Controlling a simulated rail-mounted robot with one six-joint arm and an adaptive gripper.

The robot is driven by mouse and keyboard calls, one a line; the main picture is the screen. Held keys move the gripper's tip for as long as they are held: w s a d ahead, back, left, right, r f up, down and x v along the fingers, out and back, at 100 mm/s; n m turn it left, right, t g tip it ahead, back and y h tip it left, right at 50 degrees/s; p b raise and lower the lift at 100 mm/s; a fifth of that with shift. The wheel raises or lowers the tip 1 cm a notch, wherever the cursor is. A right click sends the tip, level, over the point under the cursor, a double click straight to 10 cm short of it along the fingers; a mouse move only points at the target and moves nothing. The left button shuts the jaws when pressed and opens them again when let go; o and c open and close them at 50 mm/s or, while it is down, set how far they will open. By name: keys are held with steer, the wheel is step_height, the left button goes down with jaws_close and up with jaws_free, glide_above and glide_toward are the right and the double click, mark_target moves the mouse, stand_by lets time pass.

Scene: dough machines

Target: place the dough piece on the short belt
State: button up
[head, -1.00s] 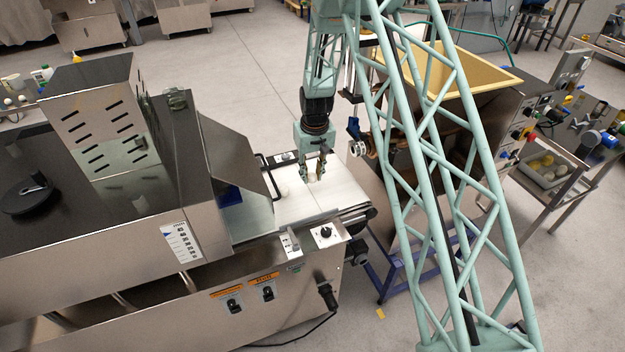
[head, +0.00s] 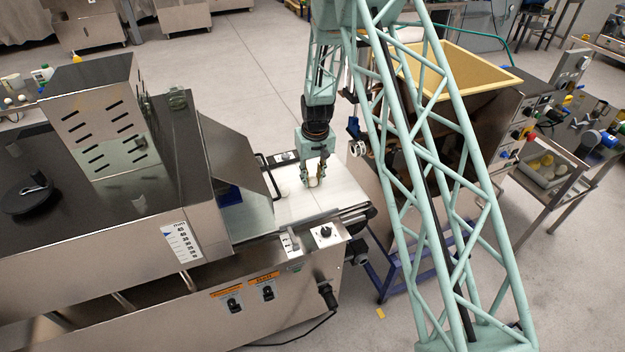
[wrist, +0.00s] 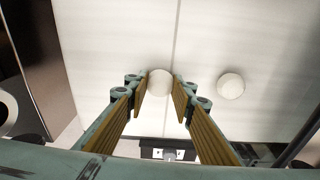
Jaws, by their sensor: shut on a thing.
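The short belt (head: 335,196) is a white surface at the right end of the steel machine, with a seam across it. My gripper (head: 315,184) points down over this belt, with its fingertips close to the surface. In the wrist view my gripper (wrist: 160,92) is shut on a pale, round dough piece (wrist: 160,82) between its fingertips. Whether this piece touches the belt I cannot tell. A second pale, round piece (wrist: 231,86) lies on the belt to the right, apart from the fingers.
The steel machine (head: 120,235) with a slanted guard (head: 235,150) stands left of the belt. A machine with a yellow hopper (head: 455,70) stands to the right. A tray of pale pieces (head: 545,168) sits on a side table at far right. Open floor lies behind the belt.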

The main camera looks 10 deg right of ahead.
mark_target(314, 182)
steer(key=shift+f, duration=0.3)
steer(key=o, duration=0.9)
steer(key=shift+r, duration=0.15)
steer(key=shift+s+d+r, duration=0.1)
steer(key=shift+s+r, duration=0.15)
steer(key=shift+r, duration=1.75)
steer(key=shift+s+a+r, duration=0.1)
steer(key=shift+s+r, duration=0.15)
steer(key=shift+r, duration=1.7)
steer(key=shift+s+d+r, duration=0.1)
steer(key=shift+s+r, duration=0.15)
steer(key=shift+r, duration=1.75)
steer(key=shift+r, duration=0.1)
